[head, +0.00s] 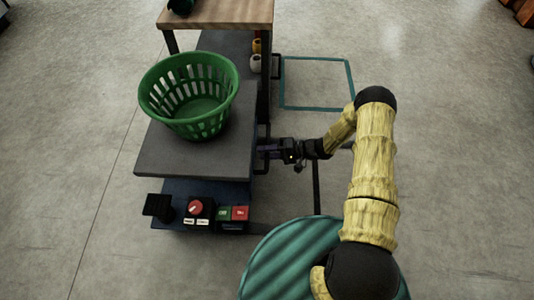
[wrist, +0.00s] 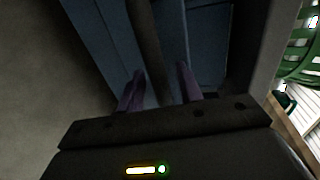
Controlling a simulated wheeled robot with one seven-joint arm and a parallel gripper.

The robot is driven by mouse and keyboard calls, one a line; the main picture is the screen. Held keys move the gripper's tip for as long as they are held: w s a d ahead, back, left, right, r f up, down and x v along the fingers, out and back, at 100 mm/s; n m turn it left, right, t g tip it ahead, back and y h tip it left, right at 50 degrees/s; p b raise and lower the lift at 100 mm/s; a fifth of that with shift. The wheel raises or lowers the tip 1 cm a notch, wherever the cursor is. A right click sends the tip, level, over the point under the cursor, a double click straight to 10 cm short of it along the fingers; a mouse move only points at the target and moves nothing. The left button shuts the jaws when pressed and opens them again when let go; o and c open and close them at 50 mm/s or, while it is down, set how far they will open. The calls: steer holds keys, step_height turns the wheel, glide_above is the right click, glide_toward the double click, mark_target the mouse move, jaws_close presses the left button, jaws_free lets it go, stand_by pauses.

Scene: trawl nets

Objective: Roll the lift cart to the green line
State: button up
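The lift cart has a dark grey top (head: 165,155) over a blue base, with a dark handle bar on its right side. My gripper (head: 264,152) is at that right side, just below the level of the top. In the wrist view, my gripper's purple fingers (wrist: 160,88) stand on either side of the dark bar (wrist: 146,45), in front of blue panels. A gap shows between the bar and the right finger, so the fingers look open around it. A teal outline (head: 316,107) is marked on the floor to the right; I cannot tell whether it is the green line.
A green basket (head: 205,128) stands on the grey top. A control box with a red knob (head: 195,208) and green and red switches sits at the near end. A wooden table (head: 225,12) stands behind. A teal striped round surface (head: 290,262) is in front. Floor at left is clear.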

jaws_close()
steer(key=shift+d, duration=0.1)
